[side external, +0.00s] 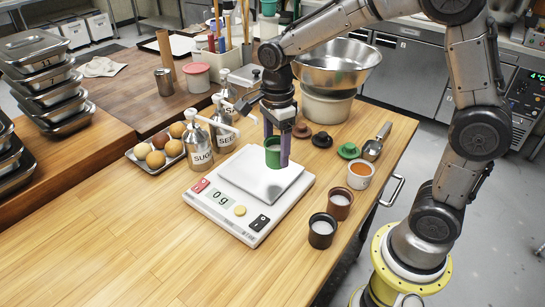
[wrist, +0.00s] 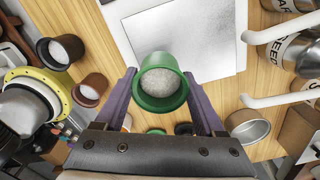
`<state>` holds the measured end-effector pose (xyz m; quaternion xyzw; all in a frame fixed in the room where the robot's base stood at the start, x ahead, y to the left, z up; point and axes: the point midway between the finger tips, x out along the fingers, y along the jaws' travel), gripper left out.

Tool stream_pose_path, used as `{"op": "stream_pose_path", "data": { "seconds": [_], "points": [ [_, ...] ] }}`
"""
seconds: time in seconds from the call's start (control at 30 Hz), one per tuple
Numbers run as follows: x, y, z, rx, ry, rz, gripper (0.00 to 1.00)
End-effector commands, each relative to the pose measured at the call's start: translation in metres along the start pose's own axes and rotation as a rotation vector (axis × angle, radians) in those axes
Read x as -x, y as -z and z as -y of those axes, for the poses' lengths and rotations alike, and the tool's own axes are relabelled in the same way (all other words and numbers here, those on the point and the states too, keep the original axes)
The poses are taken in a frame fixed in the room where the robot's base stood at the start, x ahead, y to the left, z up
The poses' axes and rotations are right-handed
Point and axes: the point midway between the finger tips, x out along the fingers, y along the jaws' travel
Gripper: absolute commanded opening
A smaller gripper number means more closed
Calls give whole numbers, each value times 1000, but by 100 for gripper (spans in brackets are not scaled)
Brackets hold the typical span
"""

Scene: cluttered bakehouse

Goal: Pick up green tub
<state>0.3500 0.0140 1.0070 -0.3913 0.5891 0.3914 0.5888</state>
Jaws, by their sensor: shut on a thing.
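The green tub (side external: 273,158) is held between the two purple fingers of my gripper (side external: 276,150), over the white plate of the kitchen scale (side external: 235,212). The scale's display reads 0 g, and the tub looks slightly above the plate. In the wrist view the green tub (wrist: 160,104) is open at the top, with white grainy stuff inside. The fingers of my gripper (wrist: 160,80) press on its two sides. A green lid (side external: 348,151) lies on the table to the right.
An orange-filled tub (side external: 360,176), a brown tub (side external: 340,205) and a dark tub (side external: 321,232) stand right of the scale. Pump bottles (side external: 197,146) and a tray of round buns (side external: 158,158) are on the left. A steel bowl (side external: 336,70) stands behind. The front-left table is clear.

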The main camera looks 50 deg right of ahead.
Motion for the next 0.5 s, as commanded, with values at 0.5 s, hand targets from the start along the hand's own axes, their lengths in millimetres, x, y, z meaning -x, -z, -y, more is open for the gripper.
{"op": "stream_pose_path", "data": {
  "seconds": [0.5],
  "points": [
    [76,44,-94,0,5,2,7]
  ]
}}
